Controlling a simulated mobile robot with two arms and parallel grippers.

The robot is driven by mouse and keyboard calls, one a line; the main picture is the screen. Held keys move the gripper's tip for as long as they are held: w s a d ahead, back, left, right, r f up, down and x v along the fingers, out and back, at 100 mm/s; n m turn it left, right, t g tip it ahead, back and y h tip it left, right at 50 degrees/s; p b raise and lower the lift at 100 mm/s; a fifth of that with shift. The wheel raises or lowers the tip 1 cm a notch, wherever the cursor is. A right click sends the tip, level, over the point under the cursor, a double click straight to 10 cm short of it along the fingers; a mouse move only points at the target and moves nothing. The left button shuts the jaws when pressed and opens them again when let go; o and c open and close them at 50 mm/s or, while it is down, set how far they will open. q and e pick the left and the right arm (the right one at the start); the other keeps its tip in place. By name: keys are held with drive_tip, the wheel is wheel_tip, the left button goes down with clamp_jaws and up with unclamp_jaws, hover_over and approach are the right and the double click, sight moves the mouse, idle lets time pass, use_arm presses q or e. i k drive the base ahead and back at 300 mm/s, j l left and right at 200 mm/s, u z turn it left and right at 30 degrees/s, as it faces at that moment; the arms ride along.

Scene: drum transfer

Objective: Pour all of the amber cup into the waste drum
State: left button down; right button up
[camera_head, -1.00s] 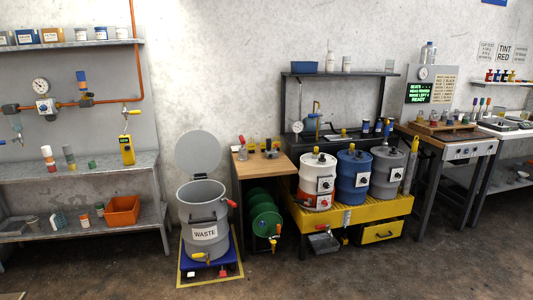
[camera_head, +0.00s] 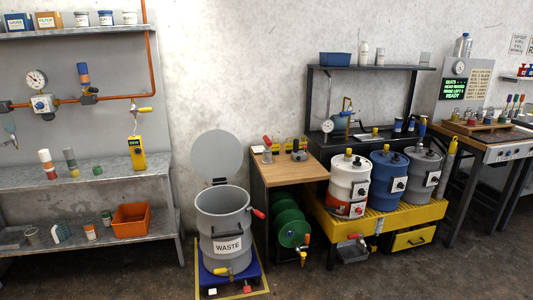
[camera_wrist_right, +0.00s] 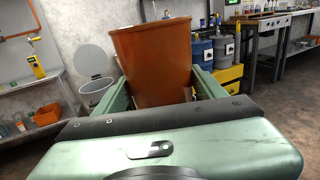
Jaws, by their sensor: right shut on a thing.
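The amber cup (camera_wrist_right: 153,55) is large in the right wrist view, upright or nearly so, between the green fingers of my right gripper (camera_wrist_right: 160,80). That gripper is shut on it. The cup's contents cannot be seen. The grey waste drum (camera_head: 223,222), labelled WASTE, stands at the lower middle of the head view with its round lid (camera_head: 219,156) raised behind it. The drum also shows in the right wrist view (camera_wrist_right: 96,88), beyond and left of the cup. Neither gripper shows in the head view.
The drum stands on a blue base (camera_head: 231,279) inside a yellow floor outline. A wooden-topped table (camera_head: 283,170) is just right of it, and a metal shelf with an orange bin (camera_head: 131,219) is to its left. Several drums sit on a yellow stand (camera_head: 378,216) farther right.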

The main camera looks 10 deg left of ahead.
sight(223, 223)
drive_tip(key=i+j+u, duration=0.2)
drive_tip(key=u, duration=0.25)
drive_tip(key=i+j+u, duration=0.5)
drive_tip(key=u, duration=0.35)
drive_tip(key=i+j, duration=0.15)
drive_tip(key=i, duration=0.55)
drive_tip(key=i+j, duration=0.1)
drive_tip(key=i, duration=0.6)
drive_tip(key=i+j+z, duration=0.2)
drive_tip(key=i+z, duration=0.25)
drive_tip(key=i+j+z, duration=0.9)
